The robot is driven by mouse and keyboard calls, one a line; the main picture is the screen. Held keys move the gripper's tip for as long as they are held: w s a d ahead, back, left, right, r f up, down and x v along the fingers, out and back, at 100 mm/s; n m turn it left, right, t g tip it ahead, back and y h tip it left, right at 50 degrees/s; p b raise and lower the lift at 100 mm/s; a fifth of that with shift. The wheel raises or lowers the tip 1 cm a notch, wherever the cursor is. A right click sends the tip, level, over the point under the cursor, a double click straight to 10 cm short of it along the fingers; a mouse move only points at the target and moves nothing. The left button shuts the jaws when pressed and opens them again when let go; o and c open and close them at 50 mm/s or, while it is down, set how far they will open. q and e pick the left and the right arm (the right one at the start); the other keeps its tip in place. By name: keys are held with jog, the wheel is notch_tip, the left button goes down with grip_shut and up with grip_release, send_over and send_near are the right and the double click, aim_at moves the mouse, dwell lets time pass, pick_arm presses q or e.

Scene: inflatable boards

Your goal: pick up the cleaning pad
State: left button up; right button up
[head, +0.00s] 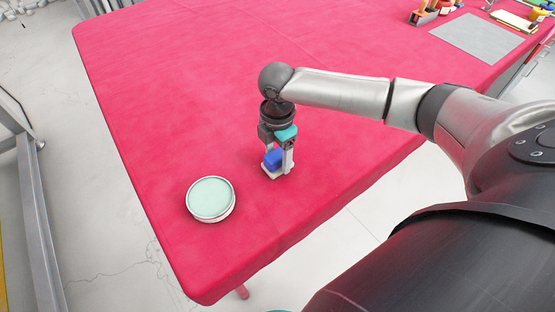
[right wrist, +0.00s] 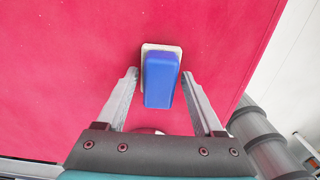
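The cleaning pad has a blue grip block (head: 272,158) on a white base and lies on the red-covered table (head: 190,90). In the right wrist view the blue block (right wrist: 160,80) appears between the two fingertips, its white base showing around the far end. My right gripper (head: 279,168) points down over the pad, with its fingers open (right wrist: 160,74). Red cloth shows between each finger and the blue block, so I see no grip on it. Part of the pad is hidden by the fingers in the head view. My left gripper is not in view.
A round white dish with a pale green top (head: 211,198) stands left of the pad, near the table's front corner. A grey mat (head: 476,38) and several small items lie at the far right. The table's middle and far left are clear.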

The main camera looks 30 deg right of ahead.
aim_at(277, 154)
jog(key=c, duration=0.9)
jog(key=shift+r, duration=0.1)
jog(key=shift+c, duration=0.2)
notch_tip(277, 154, up, 20)
jog(key=p, duration=0.4)
jog(key=shift+p, duration=0.3)
